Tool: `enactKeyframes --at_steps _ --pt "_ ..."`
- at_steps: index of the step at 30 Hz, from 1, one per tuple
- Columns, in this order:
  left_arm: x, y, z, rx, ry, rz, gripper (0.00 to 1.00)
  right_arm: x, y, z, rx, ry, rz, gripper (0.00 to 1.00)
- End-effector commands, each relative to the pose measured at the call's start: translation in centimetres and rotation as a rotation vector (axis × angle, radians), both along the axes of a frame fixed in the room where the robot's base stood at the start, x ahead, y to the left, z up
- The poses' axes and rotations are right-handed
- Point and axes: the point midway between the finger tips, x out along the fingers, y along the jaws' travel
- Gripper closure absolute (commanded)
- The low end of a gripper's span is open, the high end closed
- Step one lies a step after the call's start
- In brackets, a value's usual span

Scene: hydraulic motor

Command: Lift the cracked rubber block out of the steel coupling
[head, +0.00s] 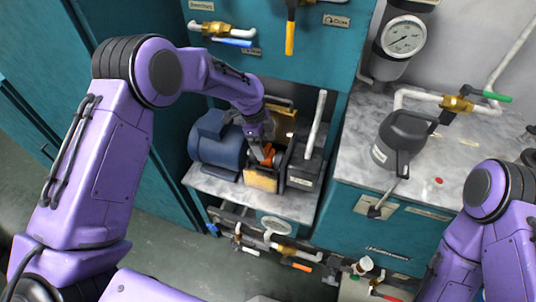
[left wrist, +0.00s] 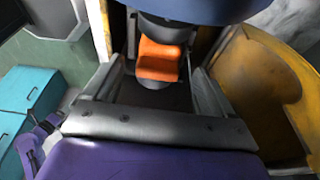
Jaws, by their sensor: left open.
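The orange rubber block (head: 270,155) is in the grey steel coupling, between the blue motor and the dark pump box. The orange block (left wrist: 160,60) shows clearly in the left wrist view, with a grey rounded part of the coupling (left wrist: 162,30) directly beyond it. I cannot make out a crack. My left gripper (head: 264,152) reaches down at the coupling from above. In the left wrist view its two fingers stand open on either side of the block, and I cannot tell whether they touch it. My right arm shows at the lower right; its gripper is out of view.
The blue motor (head: 215,142) is close on the left. Yellow plates (head: 260,181) stand in front of and behind the coupling; one with a cutout (left wrist: 268,95) is beside the fingers. The dark box (head: 303,172) with a pale lever (head: 316,125) is close right. A grey can (head: 402,142) stands on the counter.

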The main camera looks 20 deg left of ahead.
Motion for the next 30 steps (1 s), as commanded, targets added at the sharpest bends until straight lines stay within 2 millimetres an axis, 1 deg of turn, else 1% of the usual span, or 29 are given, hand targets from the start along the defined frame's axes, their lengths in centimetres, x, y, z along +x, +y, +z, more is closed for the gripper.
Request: enactKeyframes --at_steps 2,4,6,9,14,15,17,18,19,20,27,30 --pt "-0.3 -0.8 -1.2 0.001 0.005 -0.002 0.15 0.0 0.0 0.7 0.000 0.000 0.000 0.57" --pt "-0.3 -1.2 -2.5 0.001 0.004 -0.001 0.15 0.0 0.0 0.8 0.000 0.000 0.000 0.57" --pt "-0.2 -1.4 -3.3 0.001 0.002 -0.003 0.15 0.0 0.0 0.8 0.000 0.000 0.000 0.57" --pt "-0.2 -1.5 -3.7 0.001 0.000 -0.002 0.15 0.0 0.0 0.8 0.000 0.000 0.000 0.57" --pt "-0.2 -1.5 -3.7 0.000 0.000 -0.002 0.15 0.0 0.0 0.8 0.000 0.000 0.000 0.57" --pt "-0.2 -1.5 -3.7 0.000 0.000 -0.002 0.28 0.0 0.0 0.8 0.000 0.000 0.000 0.57" --pt "-0.2 -1.5 -3.7 0.000 0.000 -0.002 0.47 0.0 0.0 0.8 0.000 0.000 0.000 0.57" --pt "-0.2 -1.5 -3.7 0.000 0.000 -0.002 0.60 0.0 0.0 0.8 0.000 0.000 0.000 0.57" --pt "-0.2 -1.5 -3.7 0.000 0.000 -0.002 0.70 0.0 0.0 0.8 0.000 0.000 0.000 0.57" --pt "-0.2 -1.5 -3.7 0.000 0.000 -0.002 0.74 0.0 0.0 0.8 0.000 0.000 0.000 0.57" --pt "-0.2 -1.5 -3.7 0.000 -0.001 -0.002 0.74 0.0 0.0 0.8 0.000 0.000 0.000 0.57" --pt "-0.1 -1.5 -3.3 -0.001 -0.001 -0.002 0.74 0.0 0.0 0.6 0.000 0.000 0.000 0.57"
